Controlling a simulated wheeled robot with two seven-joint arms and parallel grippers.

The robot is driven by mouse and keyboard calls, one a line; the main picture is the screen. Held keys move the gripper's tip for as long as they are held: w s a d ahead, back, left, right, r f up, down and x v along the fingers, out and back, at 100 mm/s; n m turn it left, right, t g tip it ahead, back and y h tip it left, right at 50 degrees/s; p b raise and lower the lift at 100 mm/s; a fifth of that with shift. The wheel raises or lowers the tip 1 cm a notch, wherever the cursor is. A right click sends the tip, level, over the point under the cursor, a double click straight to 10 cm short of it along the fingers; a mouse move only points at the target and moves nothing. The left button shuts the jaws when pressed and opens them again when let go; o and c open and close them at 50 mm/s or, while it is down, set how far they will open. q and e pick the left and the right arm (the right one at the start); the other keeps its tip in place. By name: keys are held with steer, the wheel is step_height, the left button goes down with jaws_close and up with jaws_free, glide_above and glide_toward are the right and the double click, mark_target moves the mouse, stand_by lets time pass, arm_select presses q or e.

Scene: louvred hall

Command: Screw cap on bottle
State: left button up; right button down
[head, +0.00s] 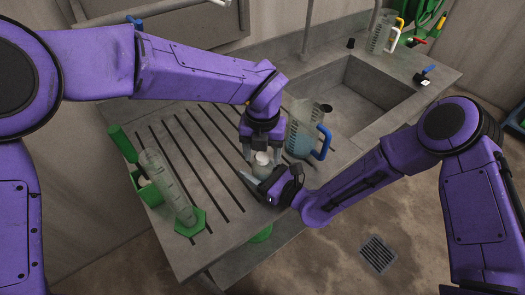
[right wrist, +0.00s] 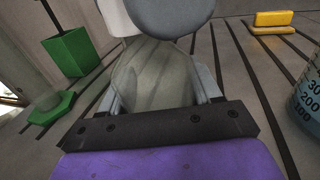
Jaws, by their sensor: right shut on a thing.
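A small pale bottle (head: 261,171) stands upright on the grooved draining board in the head view. My right gripper (head: 262,184) is shut around its body from the front right. In the right wrist view the translucent bottle (right wrist: 155,78) sits between the two fingers. A pale, cap-like top (head: 262,158) shows at the bottle's mouth; I cannot tell whether it is seated. My left gripper (head: 261,146) points down directly above, its fingers around that top; whether they grip it is unclear. In the right wrist view a grey rounded shape (right wrist: 170,14) covers the bottle's upper end.
A measuring cylinder (head: 170,187) on a green hexagonal base and a green box (head: 150,193) stand left. A blue-handled jug (head: 303,130) stands close right of the bottle. The sink (head: 350,95) lies behind. A yellow object (right wrist: 275,20) lies beyond the bottle.

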arm_select(q)
step_height(320, 180, up, 12)
stand_by(0.5)
arm_select(e)
steer(key=shift+c, duration=0.7)
jaws_free()
steer(key=b+v, duration=0.3)
steer(key=v, duration=0.6)
steer(key=shift+s+d+f, duration=0.1)
steer(key=shift+s+d, duration=0.05)
steer(key=shift+d, duration=0.2)
arm_select(q)
step_height(320, 180, down, 3)
steer(key=shift+f, duration=0.1)
arm_select(e)
steer(key=shift+s+d, duration=0.25)
steer(key=shift+s, duration=0.1)
